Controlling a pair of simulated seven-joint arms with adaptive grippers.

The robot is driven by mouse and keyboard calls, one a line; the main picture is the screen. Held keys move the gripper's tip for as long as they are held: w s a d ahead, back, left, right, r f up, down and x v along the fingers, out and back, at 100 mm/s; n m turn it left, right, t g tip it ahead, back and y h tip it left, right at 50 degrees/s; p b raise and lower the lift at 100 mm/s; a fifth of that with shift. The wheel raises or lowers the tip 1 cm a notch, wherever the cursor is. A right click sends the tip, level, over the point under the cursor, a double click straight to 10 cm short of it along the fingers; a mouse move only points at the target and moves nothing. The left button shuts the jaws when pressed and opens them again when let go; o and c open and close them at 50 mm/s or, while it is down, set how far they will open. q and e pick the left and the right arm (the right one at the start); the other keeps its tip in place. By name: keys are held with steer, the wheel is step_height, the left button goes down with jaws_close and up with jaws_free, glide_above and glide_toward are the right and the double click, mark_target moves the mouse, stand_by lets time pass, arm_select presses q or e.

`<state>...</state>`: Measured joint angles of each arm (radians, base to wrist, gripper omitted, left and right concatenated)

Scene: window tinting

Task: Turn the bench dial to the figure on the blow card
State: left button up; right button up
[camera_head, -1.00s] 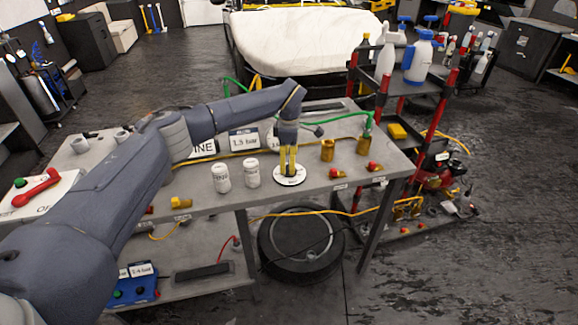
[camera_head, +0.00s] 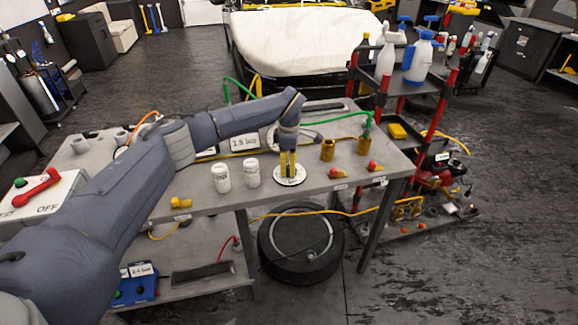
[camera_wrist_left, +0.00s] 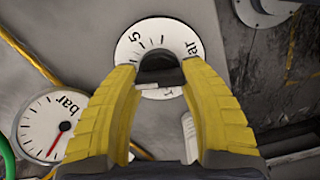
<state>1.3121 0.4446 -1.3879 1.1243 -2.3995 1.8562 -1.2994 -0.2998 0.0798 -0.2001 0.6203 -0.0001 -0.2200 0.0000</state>
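The bench dial (camera_head: 289,179), a white disc with black figures, lies flat near the bench's front edge; it also shows in the left wrist view (camera_wrist_left: 126,50). My left gripper (camera_head: 289,166) points down over it. In the left wrist view its yellow fingers (camera_wrist_left: 160,68) close on both sides of the dial's dark knob (camera_wrist_left: 160,70). A 5 and "bar" show on the dial; the fingers cover the rest. A card (camera_head: 244,142) reading about "1.3 bar" or "1.5 bar" stands behind; its figure is too small to be sure. My right gripper is out of view.
A white gauge with a red needle (camera_wrist_left: 50,125) is beside the dial. Two white bottles (camera_head: 221,178) stand left of the dial, and brass fittings (camera_head: 328,150) to its right. Another card is mostly hidden behind my arm. A green hose (camera_head: 335,120) crosses the back. A red-handled OFF box (camera_head: 38,190) is at left.

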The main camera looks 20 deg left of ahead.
arm_select(q)
steer(key=shift+a, duration=0.1)
jaws_close()
steer(key=shift+n, duration=0.4)
steer(key=n, duration=0.3)
steer(key=shift+a+n, duration=0.1)
steer(key=shift+n, duration=0.3)
steer(key=n, duration=0.3)
steer(key=shift+n, duration=0.4)
steer(key=n, duration=0.5)
steer(key=shift+s+f, duration=0.1)
steer(key=shift+n, duration=1.1)
steer(key=shift+s+d+f+n, duration=0.1)
steer(key=shift+d+n, duration=0.1)
steer(key=shift+n, duration=0.1)
